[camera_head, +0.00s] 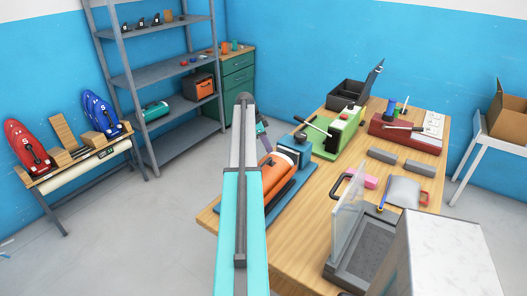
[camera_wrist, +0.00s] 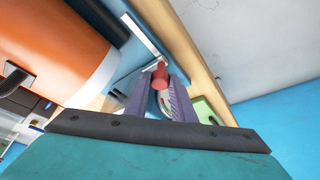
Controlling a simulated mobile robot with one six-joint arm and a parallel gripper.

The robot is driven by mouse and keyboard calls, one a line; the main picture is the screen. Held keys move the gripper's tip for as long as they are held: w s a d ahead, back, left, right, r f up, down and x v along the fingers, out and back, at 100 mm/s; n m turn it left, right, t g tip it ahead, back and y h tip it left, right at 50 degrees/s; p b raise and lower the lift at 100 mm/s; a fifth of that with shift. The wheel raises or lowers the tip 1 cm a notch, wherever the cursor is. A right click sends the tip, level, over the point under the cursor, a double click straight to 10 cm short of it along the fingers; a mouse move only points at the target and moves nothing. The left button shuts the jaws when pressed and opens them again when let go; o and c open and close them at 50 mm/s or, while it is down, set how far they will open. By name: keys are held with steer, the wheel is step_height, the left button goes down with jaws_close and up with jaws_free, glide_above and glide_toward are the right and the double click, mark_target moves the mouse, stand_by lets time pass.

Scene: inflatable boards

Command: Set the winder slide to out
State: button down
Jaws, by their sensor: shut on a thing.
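The winder (camera_head: 280,178) is an orange cylinder with a white band on a blue base, at the near left of the wooden table. In the wrist view its orange body (camera_wrist: 50,45) fills the upper left. A small red knob (camera_wrist: 160,72) beside it, apparently the winder slide's, sits between the purple fingertips of my gripper (camera_wrist: 161,84). My gripper is shut on this knob. In the head view my gripper (camera_head: 262,132) is partly hidden behind my arm, at the far end of the winder. The slide's track and position cannot be made out clearly.
A green machine (camera_head: 343,130) with a lever stands just right of the winder. A clear upright panel (camera_head: 347,215) stands on a grey tray in front. The floor left of the table is clear.

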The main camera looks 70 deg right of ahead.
steer(key=shift+d+r, duration=0.15)
steer(key=shift+d, duration=0.2)
steer(key=c, duration=1.8)
jaws_free()
steer(key=b+v, duration=0.3)
steer(key=v, duration=1)
steer(key=shift+r+b, duration=0.3)
steer(key=shift+a, duration=0.15)
